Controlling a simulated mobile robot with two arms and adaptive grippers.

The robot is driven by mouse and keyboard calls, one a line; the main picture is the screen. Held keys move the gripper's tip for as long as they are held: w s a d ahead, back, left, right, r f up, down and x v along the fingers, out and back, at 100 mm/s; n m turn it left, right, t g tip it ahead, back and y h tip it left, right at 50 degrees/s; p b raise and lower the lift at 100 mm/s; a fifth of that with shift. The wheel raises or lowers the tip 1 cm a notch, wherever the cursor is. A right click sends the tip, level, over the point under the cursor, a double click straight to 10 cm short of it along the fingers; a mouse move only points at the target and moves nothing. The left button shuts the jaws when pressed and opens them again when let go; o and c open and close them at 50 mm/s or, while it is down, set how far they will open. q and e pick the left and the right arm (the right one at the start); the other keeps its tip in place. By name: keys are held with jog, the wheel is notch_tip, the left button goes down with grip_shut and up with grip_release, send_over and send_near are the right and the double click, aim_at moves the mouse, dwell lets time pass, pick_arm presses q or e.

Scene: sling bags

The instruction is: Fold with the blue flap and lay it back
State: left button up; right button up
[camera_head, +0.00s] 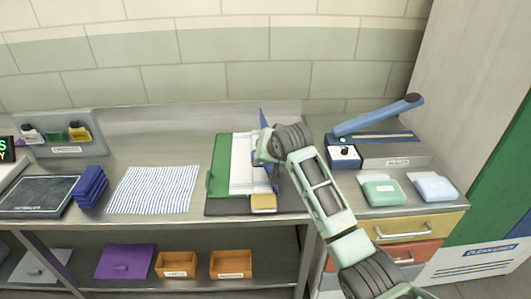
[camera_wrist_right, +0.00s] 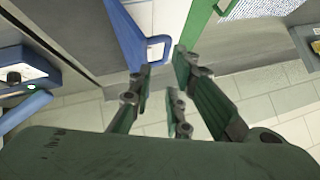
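The folding board has a green flap (camera_head: 222,165) on its left and a blue flap (camera_head: 263,119) on its right, standing raised. A pale folded cloth (camera_head: 243,165) lies between them. A tan tab (camera_head: 263,203) is at the board's front. My right gripper (camera_head: 270,160) is over the board's right side, at the blue flap, and hides part of it. In the right wrist view the blue flap (camera_wrist_right: 118,30) ends in a looped handle beside the fingertips. The fingers of my right gripper (camera_wrist_right: 165,72) are spread apart, with no cloth between them. My left gripper is not in view.
A striped cloth (camera_head: 153,189) lies flat left of the board, beside a stack of dark blue folded pieces (camera_head: 91,186). A blue-handled press (camera_head: 375,118) stands right, behind green (camera_head: 384,192) and light blue (camera_head: 435,189) folded packets. Orange bins (camera_head: 231,265) sit on the lower shelf.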

jog(key=shift+v, duration=1.25)
